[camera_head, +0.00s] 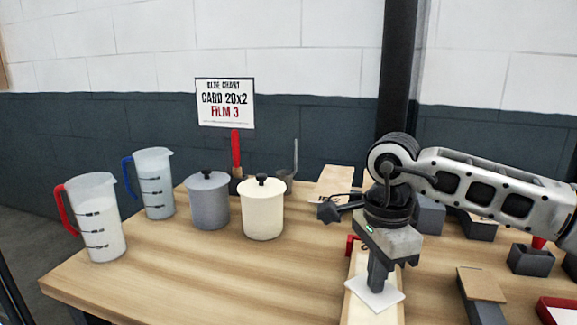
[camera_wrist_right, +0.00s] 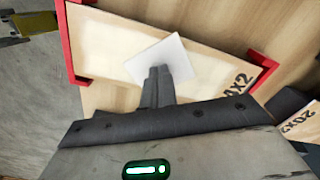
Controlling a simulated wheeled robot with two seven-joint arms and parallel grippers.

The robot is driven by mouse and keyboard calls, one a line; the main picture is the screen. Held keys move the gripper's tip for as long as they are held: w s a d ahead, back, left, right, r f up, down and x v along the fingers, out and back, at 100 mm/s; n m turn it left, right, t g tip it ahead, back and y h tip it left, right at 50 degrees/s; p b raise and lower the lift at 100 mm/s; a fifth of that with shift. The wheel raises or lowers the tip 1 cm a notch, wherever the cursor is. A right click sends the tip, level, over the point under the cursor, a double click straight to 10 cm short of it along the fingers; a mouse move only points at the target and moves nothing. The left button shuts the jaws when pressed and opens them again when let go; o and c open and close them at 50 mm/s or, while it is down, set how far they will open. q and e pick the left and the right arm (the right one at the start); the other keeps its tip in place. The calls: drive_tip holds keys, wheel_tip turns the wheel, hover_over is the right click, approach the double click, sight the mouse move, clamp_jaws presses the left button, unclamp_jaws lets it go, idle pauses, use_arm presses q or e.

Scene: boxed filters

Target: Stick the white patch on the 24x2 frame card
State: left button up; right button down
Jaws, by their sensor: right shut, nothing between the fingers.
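The white patch (camera_head: 374,297) lies at an angle on a pale wooden card; it also shows in the right wrist view (camera_wrist_right: 172,54). The card (camera_wrist_right: 110,55) carries black lettering, partly cut off, that ends in "4x2", and red corner pieces (camera_wrist_right: 68,42) hold it. My right gripper (camera_head: 378,284) points down over the card with its fingers shut and empty. Its fingertips, also in the right wrist view (camera_wrist_right: 157,76), are at the patch and seem to touch it. The fingers hide part of the patch. My left gripper is not in view.
Another card (camera_wrist_right: 302,118) marked "20x2" lies beside this one. A sign (camera_head: 225,103) reads "CARD 20x2 FILM 3". Two jugs (camera_head: 95,220) (camera_head: 154,185), a grey canister (camera_head: 208,203) and a cream canister (camera_head: 262,212) stand left. Dark blocks (camera_head: 530,260) lie right.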

drive_tip(key=shift+r+p, duration=2.1)
drive_tip(key=shift+r, duration=1.35)
